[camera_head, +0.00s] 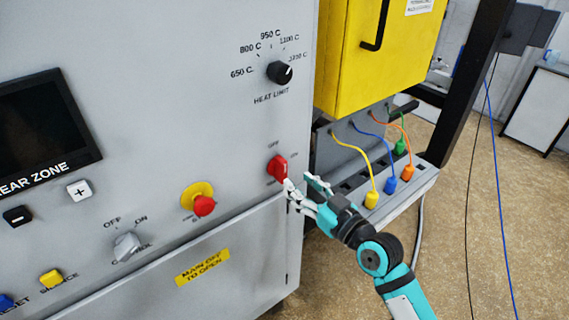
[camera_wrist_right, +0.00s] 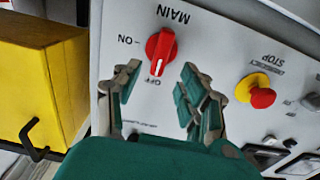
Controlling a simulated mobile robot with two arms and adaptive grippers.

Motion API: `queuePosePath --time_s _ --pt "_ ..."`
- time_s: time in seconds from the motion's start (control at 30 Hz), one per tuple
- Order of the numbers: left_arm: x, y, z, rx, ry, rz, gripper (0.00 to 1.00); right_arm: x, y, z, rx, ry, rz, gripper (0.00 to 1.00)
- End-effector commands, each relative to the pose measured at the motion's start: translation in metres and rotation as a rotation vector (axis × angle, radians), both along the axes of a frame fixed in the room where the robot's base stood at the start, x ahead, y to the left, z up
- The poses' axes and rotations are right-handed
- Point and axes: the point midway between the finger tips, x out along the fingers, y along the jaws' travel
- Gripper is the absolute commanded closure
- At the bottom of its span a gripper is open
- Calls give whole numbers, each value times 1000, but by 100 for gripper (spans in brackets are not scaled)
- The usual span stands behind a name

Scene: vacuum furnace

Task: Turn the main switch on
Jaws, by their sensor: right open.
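The red main switch (camera_head: 277,167) is a knob on the grey front panel, near its right edge. In the wrist view the switch (camera_wrist_right: 161,50) lies ahead, between the lines of the two fingers, with its white mark toward OFF. My right gripper (camera_head: 302,183) is open and empty, just right of and below the switch in the head view. In the wrist view the right gripper (camera_wrist_right: 158,82) has a finger on each side of the OFF label. I cannot tell whether a fingertip touches the switch. My left gripper is not in view.
A red emergency stop (camera_head: 203,205) on a yellow base sits left of the switch. The heat limit knob (camera_head: 280,72) is above. A yellow box (camera_head: 375,60) and a socket strip with coloured plugs (camera_head: 408,195) stand to the right.

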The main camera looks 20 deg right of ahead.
Motion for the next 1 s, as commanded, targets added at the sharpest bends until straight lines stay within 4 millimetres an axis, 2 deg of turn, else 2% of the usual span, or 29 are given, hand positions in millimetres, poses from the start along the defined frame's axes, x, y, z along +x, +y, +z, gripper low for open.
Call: queuePosePath --time_s 0.1,0.3,0.5,0.73,0.77,1.0 --pt "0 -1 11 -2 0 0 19 25 9 4 4 -1 0 58" --pt "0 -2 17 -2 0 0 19 51 19 2 0 -1 0 58" --pt "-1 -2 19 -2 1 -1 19 61 22 0 0 0 0 58" --pt "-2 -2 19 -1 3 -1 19 61 23 0 -1 0 0 58" --pt "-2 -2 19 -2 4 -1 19 61 22 0 -1 0 0 59" --pt "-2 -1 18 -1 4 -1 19 61 22 0 -1 0 0 90"
